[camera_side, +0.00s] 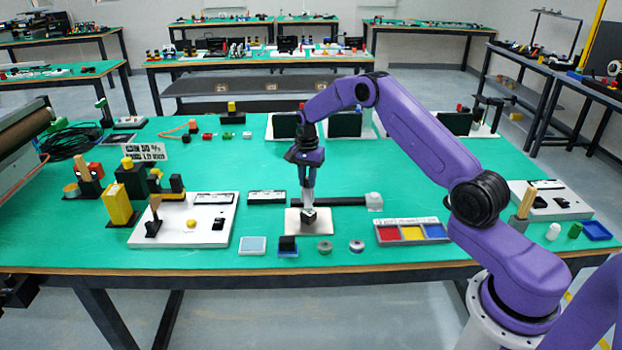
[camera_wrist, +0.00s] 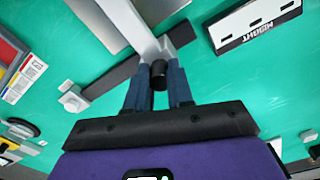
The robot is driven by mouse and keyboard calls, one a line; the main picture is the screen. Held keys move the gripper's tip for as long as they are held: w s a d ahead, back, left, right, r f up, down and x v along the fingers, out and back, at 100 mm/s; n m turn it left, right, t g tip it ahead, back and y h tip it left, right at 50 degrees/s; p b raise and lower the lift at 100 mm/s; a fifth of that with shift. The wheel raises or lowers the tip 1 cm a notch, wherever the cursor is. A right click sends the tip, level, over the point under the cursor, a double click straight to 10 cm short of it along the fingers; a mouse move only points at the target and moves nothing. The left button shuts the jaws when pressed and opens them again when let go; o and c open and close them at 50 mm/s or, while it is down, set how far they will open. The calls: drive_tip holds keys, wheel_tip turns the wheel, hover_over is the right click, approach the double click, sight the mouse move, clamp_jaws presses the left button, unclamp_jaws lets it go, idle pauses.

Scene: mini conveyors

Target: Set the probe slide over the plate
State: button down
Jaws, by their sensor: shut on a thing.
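The plate (camera_side: 295,228) is a pale flat square at the front middle of the green bench; in the wrist view a white piece of it (camera_wrist: 97,20) shows at the top left. The probe slide has a small black knob (camera_wrist: 159,70) and a grey body beside it, close to a dark rail (camera_side: 335,201). My gripper (camera_side: 309,208) points down, shut on the probe slide at its knob. In the side view my fingers and a small dark block (camera_side: 309,216) stand over the plate. Whether the probe is centred there is hidden.
A light end block (camera_side: 374,201) sits at the rail's right end. A tray of red, yellow and blue compartments (camera_side: 412,241) is to the right. A labelled panel (camera_side: 266,197) is to the left. Small round parts (camera_side: 325,247) lie in front.

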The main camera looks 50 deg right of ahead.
drive_tip(key=shift+w+a+r, duration=0.1)
drive_tip(key=shift+w+a, duration=0.15)
drive_tip(key=c, duration=1.2)
unclamp_jaws()
drive_tip(key=shift+o, duration=1)
drive_tip(key=shift+s, duration=0.1)
wheel_tip(320, 180, up, 17)
drive_tip(key=shift+r, duration=0.15)
